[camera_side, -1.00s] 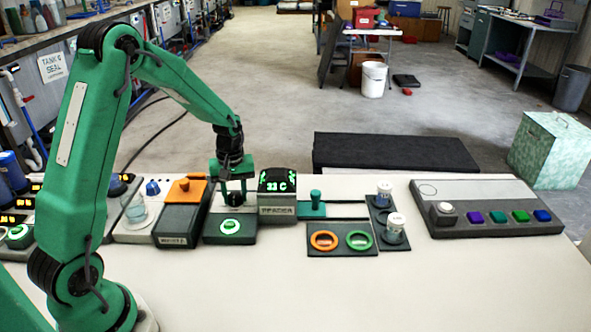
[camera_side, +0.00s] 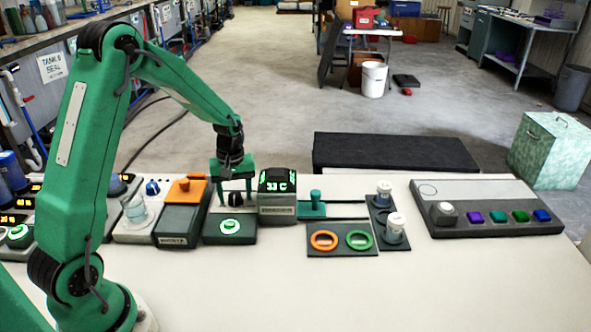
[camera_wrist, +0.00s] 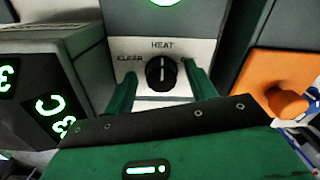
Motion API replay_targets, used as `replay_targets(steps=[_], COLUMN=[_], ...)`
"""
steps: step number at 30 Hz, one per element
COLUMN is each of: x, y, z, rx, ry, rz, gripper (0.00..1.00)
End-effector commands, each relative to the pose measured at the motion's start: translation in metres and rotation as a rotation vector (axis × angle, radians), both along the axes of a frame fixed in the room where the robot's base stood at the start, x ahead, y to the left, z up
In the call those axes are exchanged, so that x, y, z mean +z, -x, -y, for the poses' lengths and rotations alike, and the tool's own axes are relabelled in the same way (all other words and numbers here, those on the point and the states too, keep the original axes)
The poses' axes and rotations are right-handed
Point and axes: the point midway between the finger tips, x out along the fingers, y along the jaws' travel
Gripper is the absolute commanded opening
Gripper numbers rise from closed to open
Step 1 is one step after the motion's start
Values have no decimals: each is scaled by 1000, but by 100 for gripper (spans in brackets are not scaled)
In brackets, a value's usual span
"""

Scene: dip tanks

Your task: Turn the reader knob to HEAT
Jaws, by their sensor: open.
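The reader knob (camera_wrist: 161,76) is black and round, on a pale panel in the wrist view. HEAT (camera_wrist: 162,45) is printed above it and CLEAR (camera_wrist: 131,58) to its left; a right-hand label is mostly hidden by a finger. A pale mark on the knob appears to point up at HEAT. In the side view, the knob (camera_side: 235,199) shows dark between my fingers. My gripper (camera_side: 236,203) is open, with one green finger on each side of the knob and gaps between them.
A display box (camera_side: 277,190) reading about 33 C stands close on the right of the reader (camera_side: 229,228). A dark block with an orange top (camera_side: 187,191) stands close on the left. The white table front (camera_side: 220,290) is clear.

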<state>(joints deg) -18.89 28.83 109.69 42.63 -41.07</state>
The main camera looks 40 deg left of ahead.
Motion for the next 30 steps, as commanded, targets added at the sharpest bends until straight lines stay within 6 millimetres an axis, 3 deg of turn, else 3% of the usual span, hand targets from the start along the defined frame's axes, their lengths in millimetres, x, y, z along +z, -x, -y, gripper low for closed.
replay_targets(steps=[18,30], x=[66,77], y=[-2,-2], z=[0,0], rx=[-1,-1], ry=[-2,0], rz=[3,0], gripper=[56,56])
